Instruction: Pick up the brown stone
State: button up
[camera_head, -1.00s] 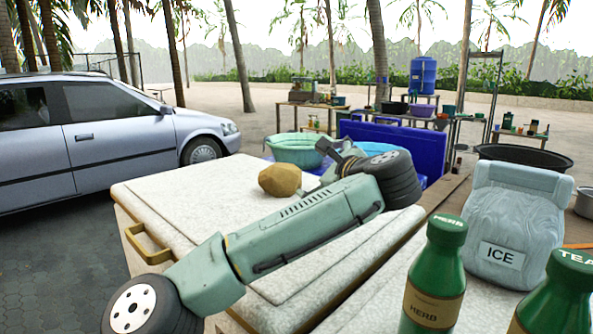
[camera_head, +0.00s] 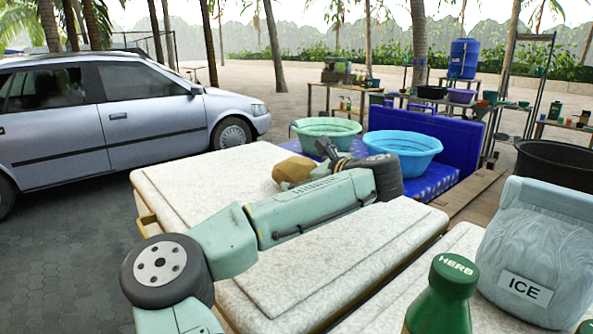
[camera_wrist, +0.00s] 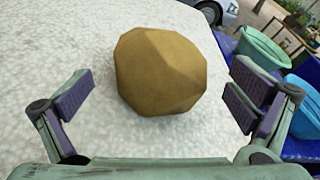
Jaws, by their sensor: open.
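The brown stone (camera_head: 294,170) is a faceted, rounded lump resting on the white speckled top (camera_head: 200,187) of a chest. In the wrist view the stone (camera_wrist: 160,72) lies just ahead of my gripper (camera_wrist: 160,100), centred between its two spread fingers, with a gap on each side. In the head view my gripper (camera_head: 328,152) is beside the stone, and my arm hides part of the stone's right and lower side. My gripper is open and empty.
A green basin (camera_head: 326,131) and a blue basin (camera_head: 402,152) stand behind on a blue surface. At front right are an ice bag (camera_head: 537,245) and a green herb bottle (camera_head: 445,290). A silver car (camera_head: 120,115) is at the left. The chest top around the stone is clear.

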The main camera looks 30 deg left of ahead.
aim_at(302, 169)
jog(key=x, duration=0.3)
jog(key=shift+a+f+p, duration=0.1)
jog(key=shift+p, duration=0.25)
jog(key=c, duration=1.9)
